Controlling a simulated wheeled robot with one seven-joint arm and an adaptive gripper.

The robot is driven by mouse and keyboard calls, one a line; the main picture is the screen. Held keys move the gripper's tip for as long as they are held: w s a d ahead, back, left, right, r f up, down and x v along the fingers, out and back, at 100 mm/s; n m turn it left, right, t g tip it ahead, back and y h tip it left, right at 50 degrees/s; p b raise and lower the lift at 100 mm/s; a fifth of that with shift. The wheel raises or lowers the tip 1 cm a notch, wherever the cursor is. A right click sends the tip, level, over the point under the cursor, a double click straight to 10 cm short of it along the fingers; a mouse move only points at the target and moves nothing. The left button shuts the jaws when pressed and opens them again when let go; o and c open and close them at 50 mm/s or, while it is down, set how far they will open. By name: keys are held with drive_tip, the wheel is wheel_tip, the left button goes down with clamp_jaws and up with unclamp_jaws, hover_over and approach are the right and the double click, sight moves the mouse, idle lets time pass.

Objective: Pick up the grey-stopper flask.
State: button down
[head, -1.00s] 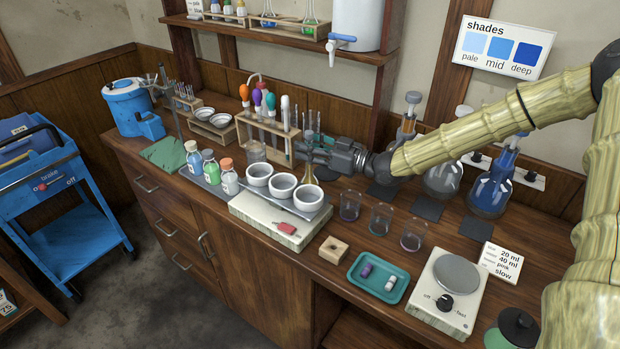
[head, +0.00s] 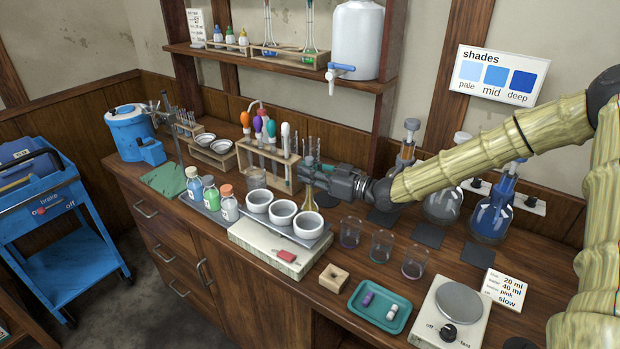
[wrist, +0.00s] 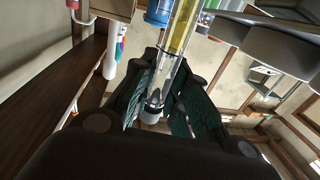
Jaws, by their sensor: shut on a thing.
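My gripper (head: 312,180) reaches left over the bench in the head view, behind the white bowls. It is shut on the neck of a slim glass flask with yellow liquid (head: 309,199). The flask looks upright in the head view. Its lower end is partly hidden by the right bowl, so I cannot tell whether it touches the bench. The wrist view shows the flask's glass with yellow liquid (wrist: 181,32) running between the dark fingers (wrist: 160,98). A grey piece, seemingly its stopper (wrist: 152,113), shows between them.
Three white bowls (head: 283,213) stand just in front of the flask. A wooden test-tube rack (head: 284,186) is at its left. Several beakers (head: 381,245) stand to the right. Larger round flasks (head: 492,218) stand at the back right. A shelf (head: 280,62) hangs above.

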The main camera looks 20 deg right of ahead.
drive_tip(key=shift+r, duration=0.25)
drive_tip(key=shift+r+b, duration=0.75)
drive_tip(key=shift+r, duration=4.05)
